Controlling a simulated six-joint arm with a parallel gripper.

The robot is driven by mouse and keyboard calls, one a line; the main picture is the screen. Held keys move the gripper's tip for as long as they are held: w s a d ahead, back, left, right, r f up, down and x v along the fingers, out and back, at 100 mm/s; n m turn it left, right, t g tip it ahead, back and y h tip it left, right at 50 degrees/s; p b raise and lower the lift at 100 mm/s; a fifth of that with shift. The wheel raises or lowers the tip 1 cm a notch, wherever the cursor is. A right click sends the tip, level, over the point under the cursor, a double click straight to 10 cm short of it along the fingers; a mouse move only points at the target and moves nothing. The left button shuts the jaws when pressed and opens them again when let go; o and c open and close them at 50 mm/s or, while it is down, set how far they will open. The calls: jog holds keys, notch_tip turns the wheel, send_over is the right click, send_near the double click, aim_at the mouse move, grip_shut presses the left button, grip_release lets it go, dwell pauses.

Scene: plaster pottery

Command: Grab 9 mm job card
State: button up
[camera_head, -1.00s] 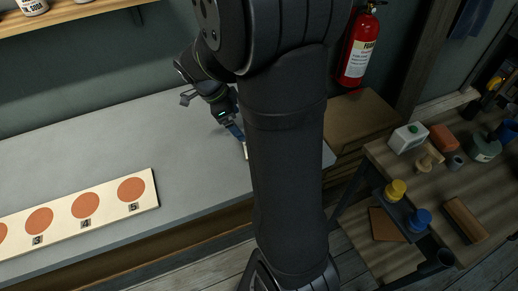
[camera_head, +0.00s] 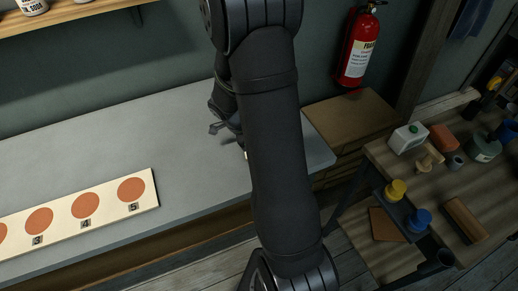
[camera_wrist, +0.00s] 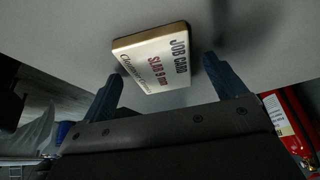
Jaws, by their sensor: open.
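The job card (camera_wrist: 153,58) shows in the wrist view as a pale block printed "JOB CARD" and "SLAB 9 mm". It lies on the grey bench top (camera_wrist: 265,45). My gripper (camera_wrist: 162,75) is open, with one blue finger on each side of the near part of the card. A gap shows between the card and the fingers, most clearly on the left. In the head view my arm hides most of the gripper and the card; only a small pale sliver shows beside the arm.
A cream board (camera_head: 108,207) with numbered orange discs lies along the bench front at left. A red fire extinguisher (camera_head: 358,48) hangs on the wall. A wooden side table (camera_head: 440,180) with pots and tools stands at right. The bench middle is clear.

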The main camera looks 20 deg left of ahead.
jog(key=shift+f, duration=0.1)
jog(key=c, duration=1.1)
jog(key=shift+o, duration=0.2)
